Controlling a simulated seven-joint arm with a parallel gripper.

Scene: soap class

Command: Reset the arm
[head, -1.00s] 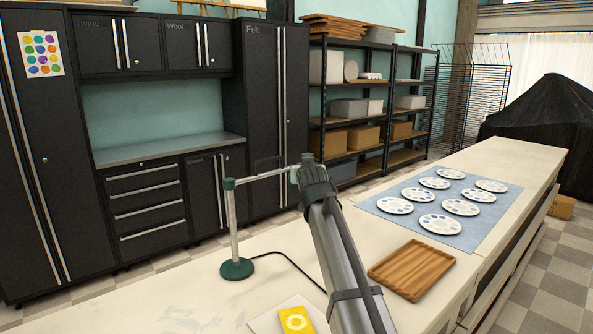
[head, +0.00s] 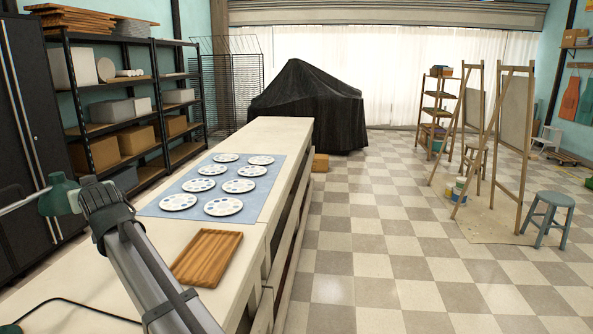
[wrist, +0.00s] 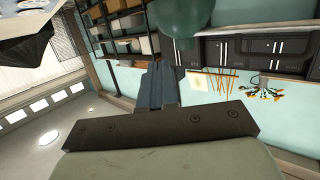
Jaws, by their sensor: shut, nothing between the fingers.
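My gripper (wrist: 158,82) shows in the wrist view with its dark fingers together and nothing between them. The wrist view is strongly tilted, with ceiling lights at the lower left and shelves and cabinets at the top. In the head view my grey arm (head: 150,270) rises from the bottom edge to a dark joint near the left side. The fingers cannot be made out there.
A long white workbench (head: 262,140) carries a wooden tray (head: 207,257) and a blue mat (head: 152,207) with several paint palettes. Shelving (head: 120,125) stands at the left. Easels (head: 497,125) and a blue stool (head: 550,207) stand at the right. The checkered floor between is clear.

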